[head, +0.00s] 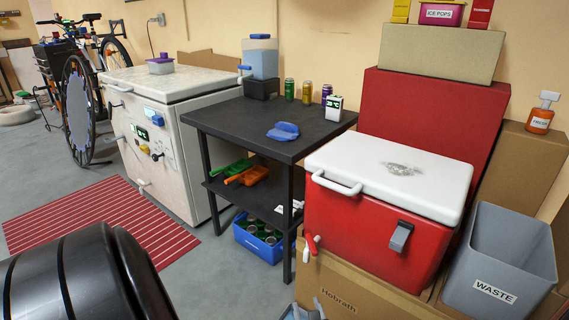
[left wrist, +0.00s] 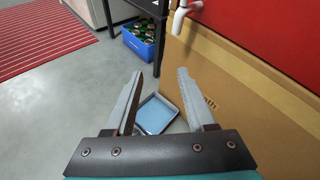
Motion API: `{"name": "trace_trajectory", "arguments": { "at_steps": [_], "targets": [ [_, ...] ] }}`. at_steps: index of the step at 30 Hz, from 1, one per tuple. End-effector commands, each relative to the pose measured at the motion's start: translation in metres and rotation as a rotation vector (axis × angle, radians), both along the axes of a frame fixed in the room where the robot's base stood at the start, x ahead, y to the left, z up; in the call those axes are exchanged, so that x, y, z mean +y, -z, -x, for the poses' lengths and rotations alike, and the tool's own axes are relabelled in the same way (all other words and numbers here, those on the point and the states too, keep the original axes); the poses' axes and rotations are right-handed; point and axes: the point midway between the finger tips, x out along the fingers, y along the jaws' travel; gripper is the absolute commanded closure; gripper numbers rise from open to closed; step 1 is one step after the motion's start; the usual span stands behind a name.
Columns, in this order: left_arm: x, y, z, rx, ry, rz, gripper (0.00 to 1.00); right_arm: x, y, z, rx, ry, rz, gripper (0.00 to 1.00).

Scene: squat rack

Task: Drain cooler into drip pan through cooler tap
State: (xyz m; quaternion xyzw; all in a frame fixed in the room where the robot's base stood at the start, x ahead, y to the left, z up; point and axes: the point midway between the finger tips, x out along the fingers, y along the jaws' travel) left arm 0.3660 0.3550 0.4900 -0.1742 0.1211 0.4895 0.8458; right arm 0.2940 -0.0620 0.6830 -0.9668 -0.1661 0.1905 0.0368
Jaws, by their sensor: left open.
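The red cooler (head: 350,235) with a white lid (head: 400,172) stands on a cardboard box. Its tap (head: 312,245), red and white, sticks out at the lower left corner. The white tap spout also shows at the top of the left wrist view (left wrist: 179,20). The drip pan (left wrist: 174,104), grey-rimmed with a pale blue inside, lies on the floor beside the box; I cannot tell whether the blue is liquid. My left gripper (left wrist: 160,72) is open and empty, its fingers apart above the pan. My right gripper is out of view.
The cardboard box (head: 345,296) bounds the right side. A black table (head: 235,118) with a blue crate of cans (head: 258,240) beneath stands behind. A grey waste bin (head: 500,250) is right of the cooler. Floor is clear toward the red striped mat (head: 100,220).

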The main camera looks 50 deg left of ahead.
Motion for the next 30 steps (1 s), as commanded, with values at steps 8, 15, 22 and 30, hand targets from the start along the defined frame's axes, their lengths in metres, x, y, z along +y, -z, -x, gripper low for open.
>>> {"name": "trace_trajectory", "arguments": {
  "at_steps": [8, 15, 22, 30],
  "targets": [
    [-0.014, 0.020, 0.040, 0.012, -0.076, 0.226, 0.45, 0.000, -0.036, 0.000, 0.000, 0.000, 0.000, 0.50],
    [-0.029, 0.035, 0.075, 0.008, -0.167, 0.412, 0.45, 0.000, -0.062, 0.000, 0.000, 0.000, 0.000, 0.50],
    [-0.042, 0.044, 0.103, -0.004, -0.253, 0.550, 0.45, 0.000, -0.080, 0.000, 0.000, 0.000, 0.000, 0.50],
    [-0.049, 0.048, 0.115, -0.012, -0.295, 0.608, 0.45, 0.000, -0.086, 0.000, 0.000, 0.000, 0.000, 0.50]
  ]
}}
